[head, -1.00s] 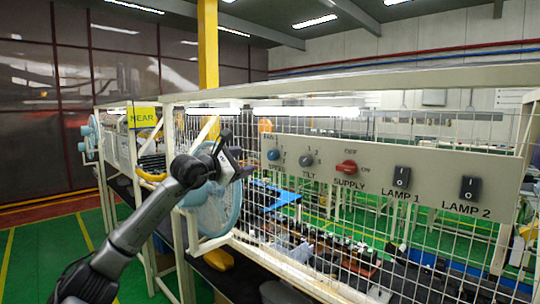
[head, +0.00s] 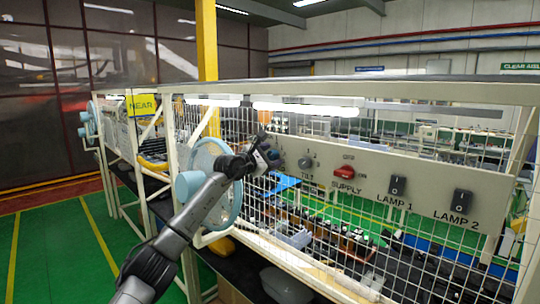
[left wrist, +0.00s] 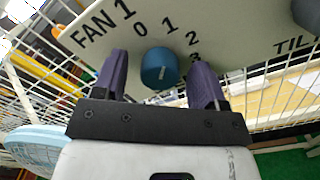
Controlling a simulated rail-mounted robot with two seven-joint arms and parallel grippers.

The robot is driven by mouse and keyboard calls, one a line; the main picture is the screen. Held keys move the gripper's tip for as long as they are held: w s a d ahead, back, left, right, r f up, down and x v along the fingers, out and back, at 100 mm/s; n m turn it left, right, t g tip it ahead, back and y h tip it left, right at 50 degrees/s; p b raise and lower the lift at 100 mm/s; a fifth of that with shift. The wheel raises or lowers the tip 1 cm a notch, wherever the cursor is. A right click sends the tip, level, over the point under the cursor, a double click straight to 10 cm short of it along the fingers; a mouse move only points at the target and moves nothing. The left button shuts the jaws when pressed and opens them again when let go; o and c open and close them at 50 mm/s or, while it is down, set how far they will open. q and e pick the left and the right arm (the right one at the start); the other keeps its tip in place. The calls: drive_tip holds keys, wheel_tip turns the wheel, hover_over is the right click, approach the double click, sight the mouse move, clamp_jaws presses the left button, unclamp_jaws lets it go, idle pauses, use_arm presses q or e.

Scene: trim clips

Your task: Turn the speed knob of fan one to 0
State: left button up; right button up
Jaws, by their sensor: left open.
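The blue speed knob (left wrist: 160,68) of fan one sits on the pale panel in the left wrist view, under the label FAN 1 with the marks 0, 1, 2 and 3 around it. I cannot tell which mark it points to. My left gripper (left wrist: 158,60) is open, with one dark finger on each side of the knob; I cannot tell whether they touch it. In the head view my left gripper (head: 269,150) is at the panel's left end and hides the knob. My right gripper is not in view.
The panel (head: 422,192) also carries the grey tilt knob (head: 306,162), the red supply switch (head: 344,171) and two black lamp switches. White wire mesh surrounds it. A light-blue fan (head: 230,205) stands behind my left arm.

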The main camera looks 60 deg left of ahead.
use_arm(q)
drive_tip(key=shift+c, duration=0.5)
drive_tip(key=c, duration=0.8)
drive_tip(key=shift+c, duration=0.2)
drive_tip(key=n, duration=0.3)
drive_tip(key=shift+n+b, duration=0.3)
drive_tip(key=shift+n, duration=2.3)
